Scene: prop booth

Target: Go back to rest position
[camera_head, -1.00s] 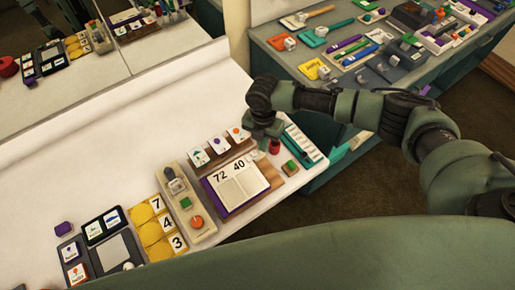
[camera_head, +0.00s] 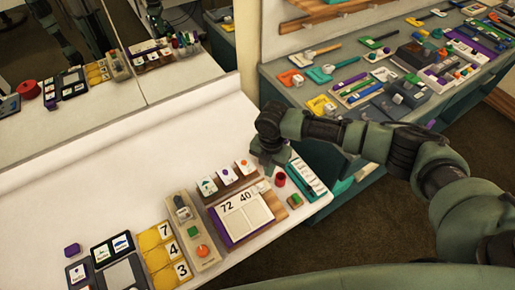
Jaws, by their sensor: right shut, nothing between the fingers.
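My right arm comes in from the right, and its gripper (camera_head: 268,166) points down over the right end of the white table (camera_head: 90,185). The gripper is shut and empty. It is just above or beside the wooden rack of picture cards (camera_head: 226,178), left of a teal-and-white strip (camera_head: 306,176) and close to a small red cylinder (camera_head: 280,180). I cannot tell whether the fingertips touch anything, as the wrist hides them. My left gripper is not in view.
A board marked 72 and 40 (camera_head: 246,220), a grey tray (camera_head: 192,230) and yellow number cards (camera_head: 162,258) line the table's front. A mirror stands behind it. A second bench (camera_head: 345,112) full of tools lies beyond my right arm. The table's left-middle is clear.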

